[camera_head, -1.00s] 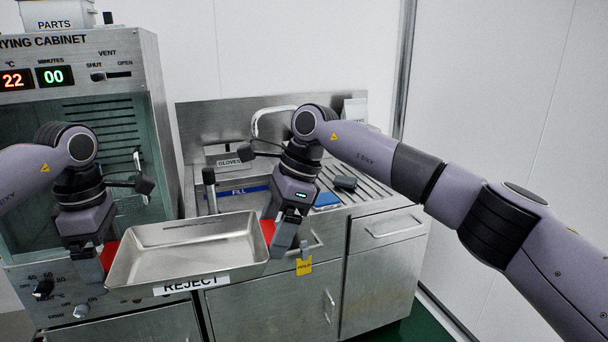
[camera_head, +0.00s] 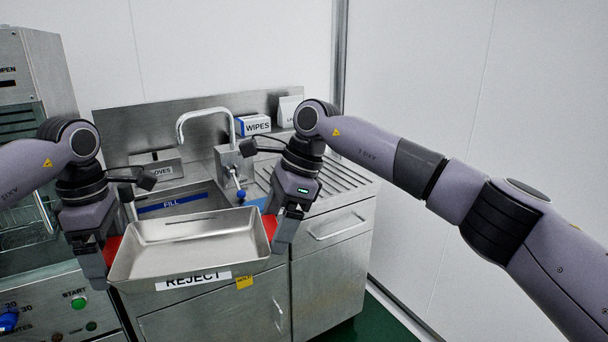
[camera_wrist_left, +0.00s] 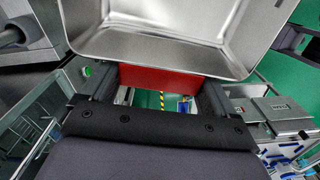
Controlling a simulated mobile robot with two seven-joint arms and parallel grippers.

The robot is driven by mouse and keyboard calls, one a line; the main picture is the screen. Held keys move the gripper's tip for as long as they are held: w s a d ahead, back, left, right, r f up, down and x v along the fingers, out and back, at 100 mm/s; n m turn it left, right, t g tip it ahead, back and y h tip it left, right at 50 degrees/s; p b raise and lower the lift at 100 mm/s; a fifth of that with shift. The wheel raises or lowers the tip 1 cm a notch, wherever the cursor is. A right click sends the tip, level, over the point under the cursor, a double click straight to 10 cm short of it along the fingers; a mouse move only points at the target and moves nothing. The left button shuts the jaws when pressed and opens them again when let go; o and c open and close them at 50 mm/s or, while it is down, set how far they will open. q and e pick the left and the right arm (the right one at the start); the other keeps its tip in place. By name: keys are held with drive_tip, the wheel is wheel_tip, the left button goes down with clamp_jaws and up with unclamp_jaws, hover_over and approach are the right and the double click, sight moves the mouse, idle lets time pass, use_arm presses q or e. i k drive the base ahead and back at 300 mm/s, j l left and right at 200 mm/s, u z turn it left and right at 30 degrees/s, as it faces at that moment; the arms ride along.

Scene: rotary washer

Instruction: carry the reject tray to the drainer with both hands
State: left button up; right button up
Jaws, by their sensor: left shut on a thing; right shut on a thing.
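The reject tray (camera_head: 190,246) is a shallow, empty metal tray with a REJECT label on its front, held in the air between my two grippers, roughly level. My left gripper (camera_head: 106,262) is shut on its red left handle (camera_head: 113,246). The left wrist view shows the fingers on either side of the red handle (camera_wrist_left: 160,79) under the tray's rim (camera_wrist_left: 150,38). My right gripper (camera_head: 277,232) is shut on the red right handle (camera_head: 268,225). The drainer (camera_head: 330,183) is the ribbed metal surface right of the sink, partly hidden behind my right arm.
The sink with its FILL strip (camera_head: 172,203) lies behind the tray, under a curved tap (camera_head: 207,115). A WIPES box (camera_head: 253,125) and a gloves box (camera_head: 156,166) stand at the back. The drying cabinet (camera_head: 30,75) is at the left.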

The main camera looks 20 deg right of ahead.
sight(327, 174)
drive_tip(key=i+l, duration=1.05)
drive_tip(key=l, duration=0.15)
drive_tip(key=i+l, duration=1.05)
drive_tip(key=l, duration=0.15)
